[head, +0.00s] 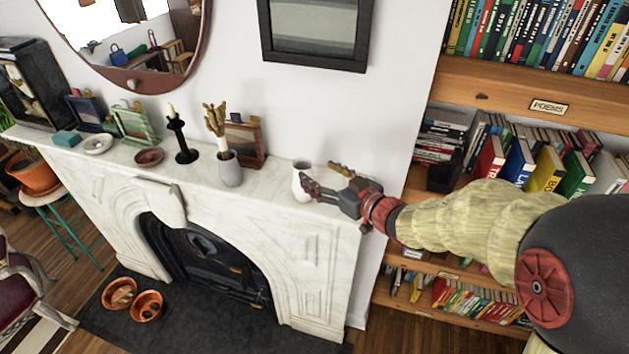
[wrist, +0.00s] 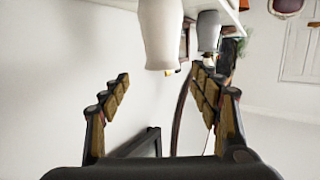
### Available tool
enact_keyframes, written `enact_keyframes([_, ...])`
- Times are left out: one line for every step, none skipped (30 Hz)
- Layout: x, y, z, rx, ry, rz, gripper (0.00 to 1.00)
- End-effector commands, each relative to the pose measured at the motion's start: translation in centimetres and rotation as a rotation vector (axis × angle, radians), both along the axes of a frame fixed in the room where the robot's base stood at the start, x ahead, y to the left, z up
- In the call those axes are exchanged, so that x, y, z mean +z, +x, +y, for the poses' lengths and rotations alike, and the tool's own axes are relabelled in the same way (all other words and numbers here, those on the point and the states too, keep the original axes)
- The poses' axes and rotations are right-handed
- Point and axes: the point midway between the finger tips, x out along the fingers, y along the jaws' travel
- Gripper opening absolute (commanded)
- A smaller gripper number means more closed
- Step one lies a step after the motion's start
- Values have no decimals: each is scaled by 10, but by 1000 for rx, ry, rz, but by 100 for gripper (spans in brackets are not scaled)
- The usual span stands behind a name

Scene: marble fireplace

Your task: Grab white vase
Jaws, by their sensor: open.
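The white vase (head: 301,170) stands upright near the right end of the marble mantel (head: 262,195). My gripper (head: 318,176) is open beside it, on its right, and one finger overlaps the vase in the head view. In the wrist view, which looks upside down, the white vase (wrist: 161,35) is at top centre, its rim end pointing down. The open fingers (wrist: 161,74) stand on either side of this line, with nothing between them. I cannot tell whether a finger touches the vase.
A grey vase (head: 230,170) with a cactus-like plant stands left of the white vase. A wall picture (head: 315,35) hangs behind. Bookshelves (head: 500,85) stand to the right.

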Motion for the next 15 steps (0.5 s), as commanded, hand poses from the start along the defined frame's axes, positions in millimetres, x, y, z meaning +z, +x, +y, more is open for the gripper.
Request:
enact_keyframes([0, 2, 3, 7, 4, 0, 62])
enact_keyframes([-1, 3, 5, 9, 5, 0, 62])
enact_keyframes([-3, 6, 8, 10, 6, 1, 62])
enact_keyframes([-4, 9, 10, 10, 7, 1, 62])
enact_keyframes([-4, 11, 12, 10, 6, 1, 62])
enact_keyframes([-5, 14, 14, 9, 5, 1, 62])
enact_keyframes([-6, 17, 16, 9, 5, 1, 62])
enact_keyframes([-6, 19, 18, 9, 6, 0, 62])
enact_keyframes([-7, 22, 20, 9, 6, 0, 62])
enact_keyframes([-8, 24, 22, 9, 4, 1, 62])
enact_keyframes([-8, 26, 24, 9, 5, 1, 62])
enact_keyframes([-9, 30, 27, 9, 5, 1, 62])
enact_keyframes([-10, 34, 30, 9, 6, 2, 62])
enact_keyframes([-11, 38, 34, 9, 5, 1, 62])
enact_keyframes([-12, 42, 37, 9, 4, 1, 62])
